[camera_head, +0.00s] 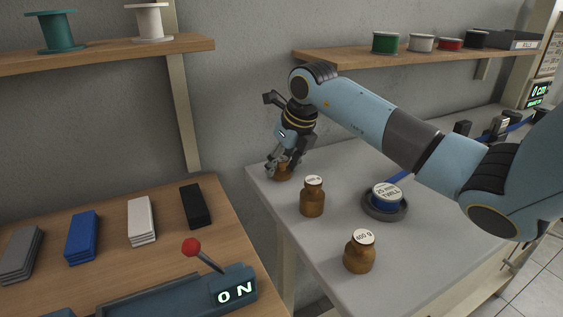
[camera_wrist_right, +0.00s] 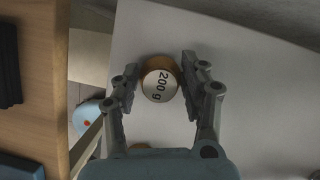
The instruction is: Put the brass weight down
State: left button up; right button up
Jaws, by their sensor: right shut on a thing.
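The brass weight (camera_head: 282,174), labelled 200 g in the right wrist view (camera_wrist_right: 160,85), is at the far left corner of the light grey table (camera_head: 335,165). My right gripper (camera_head: 284,162) is shut on it from above, with one finger on each side, as the right wrist view also shows (camera_wrist_right: 158,80). The weight is upright, with its base at or just above the table top; I cannot tell which. The fingers hide part of it in the head view. My left gripper is not in view.
Two more brass weights stand on the grey table, one nearer (camera_head: 312,200) and one labelled 600 g (camera_head: 359,255). A blue twill spool (camera_head: 386,194) sits on a dark round base. A wooden table (camera_head: 160,220) at left holds folded stacks and a red-knobbed lever (camera_head: 191,246).

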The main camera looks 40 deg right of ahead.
jog(key=o, duration=1.3)
jog(key=shift+f, duration=0.1)
jog(key=shift+r, duration=0.3)
jog(key=v, duration=1.1)
jog(key=shift+s+r, duration=0.25)
jog(key=shift+r, duration=0.05)
